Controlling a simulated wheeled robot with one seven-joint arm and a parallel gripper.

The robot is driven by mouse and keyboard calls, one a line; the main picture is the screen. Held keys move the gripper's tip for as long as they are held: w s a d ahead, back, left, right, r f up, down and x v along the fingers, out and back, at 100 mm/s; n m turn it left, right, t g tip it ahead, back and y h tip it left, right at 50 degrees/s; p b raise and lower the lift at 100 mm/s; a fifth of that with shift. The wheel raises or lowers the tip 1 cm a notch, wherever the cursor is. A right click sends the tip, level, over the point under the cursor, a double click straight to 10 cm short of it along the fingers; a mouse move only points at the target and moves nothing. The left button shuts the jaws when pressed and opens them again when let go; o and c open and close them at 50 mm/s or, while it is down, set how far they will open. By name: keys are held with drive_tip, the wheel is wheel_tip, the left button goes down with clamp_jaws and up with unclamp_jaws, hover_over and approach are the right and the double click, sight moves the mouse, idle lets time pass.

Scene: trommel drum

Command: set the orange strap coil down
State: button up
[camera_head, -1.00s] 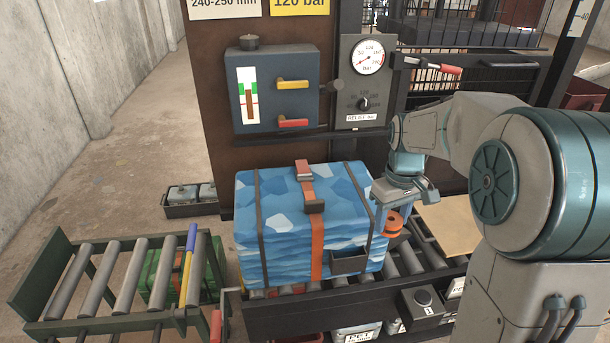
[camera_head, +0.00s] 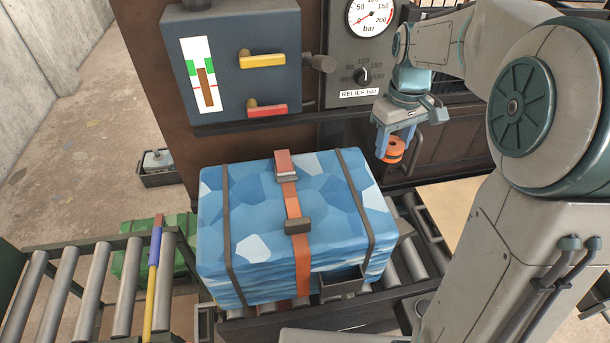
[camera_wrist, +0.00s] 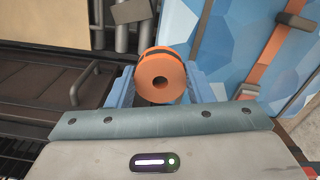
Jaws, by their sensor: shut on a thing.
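The orange strap coil (camera_head: 394,149) is a small spool with a dark band and a hole in its middle. My gripper (camera_head: 388,150) is shut on it and holds it in the air, above and behind the right side of the blue bale. In the wrist view the coil (camera_wrist: 161,77) sits between the two blue fingers (camera_wrist: 158,90). The blue patterned bale (camera_head: 255,215) stands on the rollers with an orange strap and dark bands around it. A small dark open tray (camera_head: 342,281) is at its front right.
Dark rollers (camera_head: 408,262) and a tan board (camera_head: 450,215) lie right of the bale. Behind stand a grey box (camera_head: 240,60) with yellow and red levers and a gauge panel (camera_head: 365,70). A roller table (camera_head: 85,290) with a blue-yellow bar is at left.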

drive_tip(key=p, duration=0.2)
hover_over(343, 210)
wheel_tip(343, 210, down, 7)
drive_tip(key=shift+r, duration=0.2)
drive_tip(key=shift+f+p, duration=0.5)
drive_tip(key=shift+f, duration=1.55)
drive_tip(key=shift+f, duration=0.1)
drive_tip(key=o, duration=0.6)
drive_tip(key=shift+f, duration=0.1)
drive_tip(key=o, duration=0.4)
drive_tip(key=shift+o, duration=0.2)
